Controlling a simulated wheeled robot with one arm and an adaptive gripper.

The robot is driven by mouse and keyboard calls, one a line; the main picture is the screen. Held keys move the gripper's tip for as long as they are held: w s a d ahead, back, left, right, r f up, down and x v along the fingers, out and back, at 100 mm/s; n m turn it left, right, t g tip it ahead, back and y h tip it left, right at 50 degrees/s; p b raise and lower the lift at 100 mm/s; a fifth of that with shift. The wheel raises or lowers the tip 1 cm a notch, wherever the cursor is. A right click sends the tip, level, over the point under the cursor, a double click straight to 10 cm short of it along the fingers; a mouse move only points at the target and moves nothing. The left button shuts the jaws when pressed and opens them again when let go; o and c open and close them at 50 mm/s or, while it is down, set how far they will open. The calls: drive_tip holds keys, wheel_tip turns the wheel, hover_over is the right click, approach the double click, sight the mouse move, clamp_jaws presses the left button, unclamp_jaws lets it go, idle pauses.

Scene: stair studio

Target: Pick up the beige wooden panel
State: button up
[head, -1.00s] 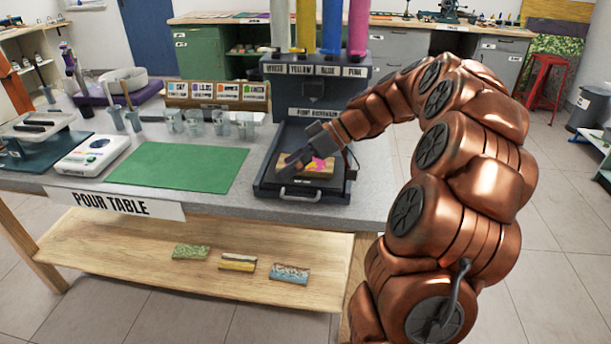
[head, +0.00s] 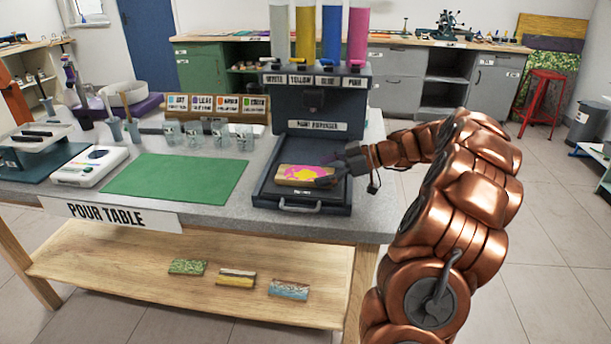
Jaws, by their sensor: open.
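The beige wooden panel (head: 291,181) lies flat in the dark tray (head: 262,192) of the paint dispenser. Its top carries a pink and yellow paint patch. My gripper (head: 330,180) is open at the right end of the panel, low over the tray and pointing left. Its fingers overlap the panel's right edge in the picture. I cannot tell whether they touch it or whether one finger is on each side.
The paint dispenser (head: 312,105) with white, yellow, blue and pink tubes stands behind the tray. A green mat (head: 176,178), several cups (head: 193,133) and a scale (head: 90,167) are to the left. Several painted panels (head: 236,278) lie on the lower shelf.

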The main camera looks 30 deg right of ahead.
sight(307, 173)
drive_tip(key=shift+x, duration=1.65)
drive_tip(key=shift+r, duration=0.1)
drive_tip(key=shift+c, duration=0.3)
drive_tip(key=c, duration=1.3)
